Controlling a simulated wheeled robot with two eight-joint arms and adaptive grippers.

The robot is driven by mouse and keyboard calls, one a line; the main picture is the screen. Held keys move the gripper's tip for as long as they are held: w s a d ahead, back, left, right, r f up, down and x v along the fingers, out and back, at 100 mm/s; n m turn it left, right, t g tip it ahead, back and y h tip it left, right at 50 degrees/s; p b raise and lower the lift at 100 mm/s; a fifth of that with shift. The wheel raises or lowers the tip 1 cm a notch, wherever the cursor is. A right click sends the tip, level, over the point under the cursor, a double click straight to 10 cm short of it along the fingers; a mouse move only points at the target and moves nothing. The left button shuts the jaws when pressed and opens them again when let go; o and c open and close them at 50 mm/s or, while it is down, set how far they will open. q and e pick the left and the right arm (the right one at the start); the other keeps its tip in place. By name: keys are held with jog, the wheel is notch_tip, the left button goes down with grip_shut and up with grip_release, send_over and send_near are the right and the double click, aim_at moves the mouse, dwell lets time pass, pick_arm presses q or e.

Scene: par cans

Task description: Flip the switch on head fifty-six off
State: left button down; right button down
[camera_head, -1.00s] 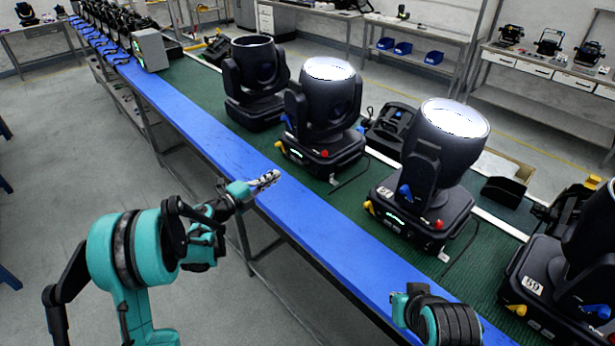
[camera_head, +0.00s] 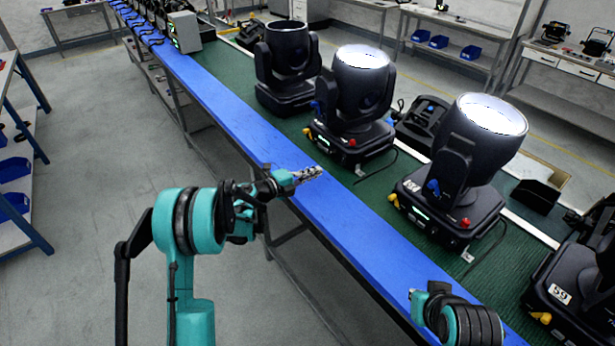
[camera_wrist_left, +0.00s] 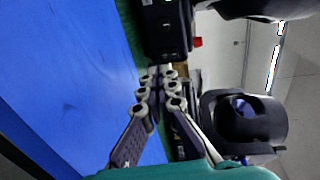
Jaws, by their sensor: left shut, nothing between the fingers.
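Several black moving-head lights stand in a row on the green mat. The middle head with a lit lens (camera_head: 362,80) has a green display, a blue knob and a red knob on its base; the base also shows at the top of the left wrist view (camera_wrist_left: 168,28). A second lit head (camera_head: 470,150) is to its right, and an unlit head (camera_head: 287,60) to its left. Number 59 reads on the far-right head (camera_head: 568,290); I cannot read the other labels surely. My left gripper (camera_head: 312,174) is shut and empty, above the blue strip, apart from the middle head.
The blue strip (camera_head: 220,115) along the table's near edge is clear. A dark open case (camera_head: 422,120) lies behind the heads, and cables lie on the mat. A grey box (camera_head: 180,32) stands farther left. A bench with blue bins (camera_head: 14,172) is at the left.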

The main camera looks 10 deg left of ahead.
aim_at(341, 163)
pick_arm(q)
jog(key=b+x, duration=0.1)
jog(key=x, duration=0.7)
jog(key=shift+w+d, duration=0.15)
jog(key=shift+d, duration=0.05)
jog(key=shift+w+d+f+t+h+b, duration=0.25)
jog(key=shift+f+b, duration=0.2)
jog(key=shift+b, duration=0.7)
jog(key=shift+r, duration=0.2)
jog(key=v, duration=1.2)
jog(key=shift+f, duration=0.1)
